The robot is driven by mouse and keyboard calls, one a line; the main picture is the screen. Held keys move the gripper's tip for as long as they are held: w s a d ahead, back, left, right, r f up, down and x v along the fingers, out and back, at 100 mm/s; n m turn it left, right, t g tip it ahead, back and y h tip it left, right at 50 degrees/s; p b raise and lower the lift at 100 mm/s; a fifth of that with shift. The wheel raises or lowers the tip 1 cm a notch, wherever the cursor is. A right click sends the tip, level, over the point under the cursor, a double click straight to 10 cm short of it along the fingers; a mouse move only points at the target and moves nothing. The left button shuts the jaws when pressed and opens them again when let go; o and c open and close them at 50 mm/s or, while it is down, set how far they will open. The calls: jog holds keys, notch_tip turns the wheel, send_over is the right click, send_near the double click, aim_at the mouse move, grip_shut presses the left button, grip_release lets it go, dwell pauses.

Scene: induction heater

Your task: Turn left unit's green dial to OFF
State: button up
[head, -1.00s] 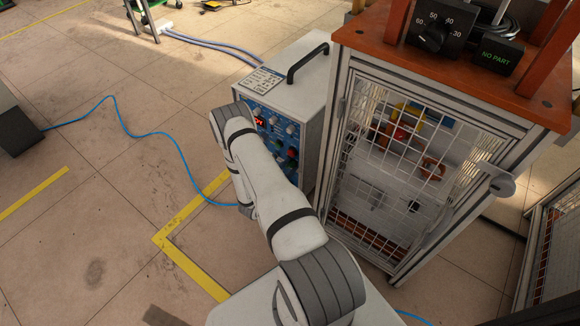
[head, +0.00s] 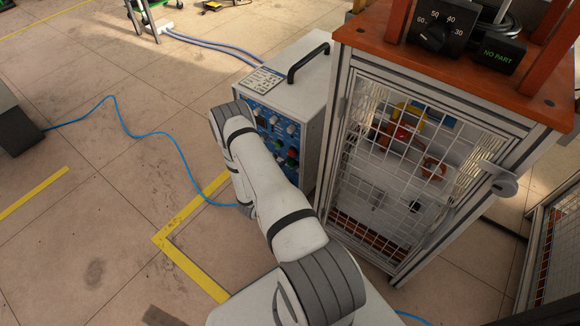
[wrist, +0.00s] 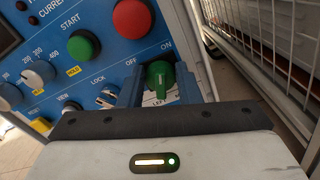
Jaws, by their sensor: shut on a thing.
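The left unit (head: 312,72) is a pale box with a blue front panel, standing left of the caged cabinet in the head view. Its green dial (wrist: 160,76) sits at the panel's lower right in the wrist view, with OFF printed at its upper left and ON at its upper right. My gripper (wrist: 159,88) has its two blue fingers on either side of the dial's handle and is shut on it. The dial's exact pointing direction is hard to tell. In the head view my arm hides the gripper and dial.
A green START button (wrist: 84,46), a red button (wrist: 132,18), a LOCK key switch (wrist: 110,96) and white knobs (wrist: 38,73) sit close by. The wire-mesh cabinet (head: 405,165) stands just right of the unit. A blue cable (head: 150,140) lies on the floor at left.

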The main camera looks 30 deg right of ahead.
jog(key=n, duration=0.2)
jog(key=w+n, duration=0.1)
jog(key=n, duration=0.4)
jog(key=shift+w+a+r+b, duration=0.15)
jog(key=shift+a+r+b, duration=0.1)
jog(key=shift+b, duration=0.1)
jog(key=n, duration=0.5)
jog(key=shift+w+f+n, duration=0.15)
jog(key=shift+f+n, duration=0.05)
jog(key=shift+n, duration=0.2)
jog(key=shift+f, duration=0.1)
jog(key=o, duration=0.9)
jog(key=shift+o, duration=0.3)
jog(key=shift+s, duration=0.2)
jog(key=p+v, duration=0.2)
jog(key=v, duration=0.5)
jog(key=shift+a, duration=0.35)
